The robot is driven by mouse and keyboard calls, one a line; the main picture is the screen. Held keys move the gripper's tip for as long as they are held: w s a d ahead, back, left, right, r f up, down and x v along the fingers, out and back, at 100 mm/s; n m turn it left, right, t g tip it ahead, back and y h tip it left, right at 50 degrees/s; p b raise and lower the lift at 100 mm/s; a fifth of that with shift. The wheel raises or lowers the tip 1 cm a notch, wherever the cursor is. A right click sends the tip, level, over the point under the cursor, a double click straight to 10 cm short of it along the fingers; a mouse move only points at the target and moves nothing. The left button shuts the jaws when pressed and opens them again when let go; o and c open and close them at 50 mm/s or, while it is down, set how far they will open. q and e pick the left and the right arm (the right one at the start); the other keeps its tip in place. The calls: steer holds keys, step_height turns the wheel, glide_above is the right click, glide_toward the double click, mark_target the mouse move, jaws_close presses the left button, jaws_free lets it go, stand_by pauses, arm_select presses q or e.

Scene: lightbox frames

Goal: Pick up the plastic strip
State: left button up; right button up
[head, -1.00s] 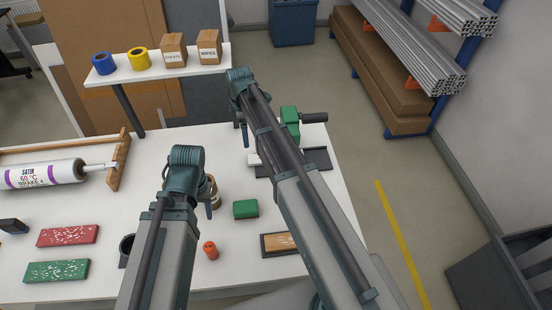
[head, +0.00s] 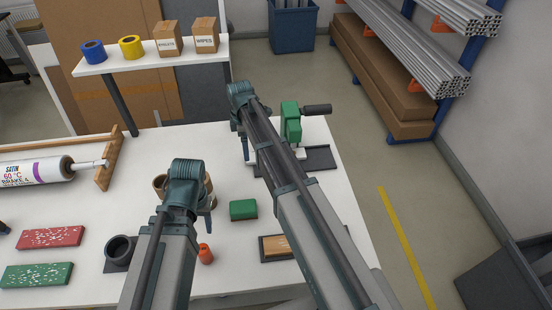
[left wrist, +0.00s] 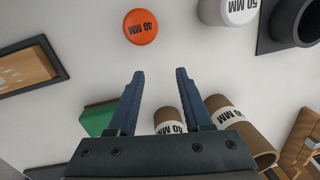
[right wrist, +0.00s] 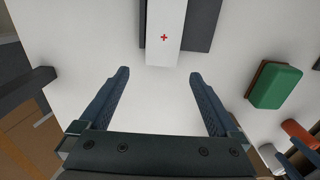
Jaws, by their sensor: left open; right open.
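The plastic strip (right wrist: 166,30), white with a small red cross, lies on a dark grey base at the top of the right wrist view and runs out of the frame. In the head view my right arm hides most of it. My right gripper (right wrist: 158,76) is open and empty, its fingertips short of the strip's near end in the picture. My left gripper (left wrist: 158,76) is open and empty above the white table; it also shows in the head view (head: 206,208). An orange 40 MM cap (left wrist: 140,27) lies beyond its fingertips.
A green block (head: 243,210), a brown-topped block (head: 283,247) and a black ring holder (head: 120,250) stand on the table. Brown tubes (left wrist: 238,127) are near my left gripper. A green machine (head: 291,122) stands beside my right arm. A shelf (head: 150,62) with boxes is behind.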

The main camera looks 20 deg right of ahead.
arm_select(q)
step_height(320, 180, down, 5)
steer(key=b, duration=0.4)
steer(key=shift+r, duration=0.1)
arm_select(e)
step_height(320, 180, down, 5)
steer(key=shift+s+d+r, duration=0.1)
steer(key=shift+d, duration=0.05)
arm_select(q)
steer(key=shift+r, duration=0.1)
arm_select(e)
steer(key=shift+r, duration=0.1)
jaws_close()
arm_select(q)
steer(key=shift+r, duration=0.15)
arm_select(e)
steer(key=shift+r, duration=0.1)
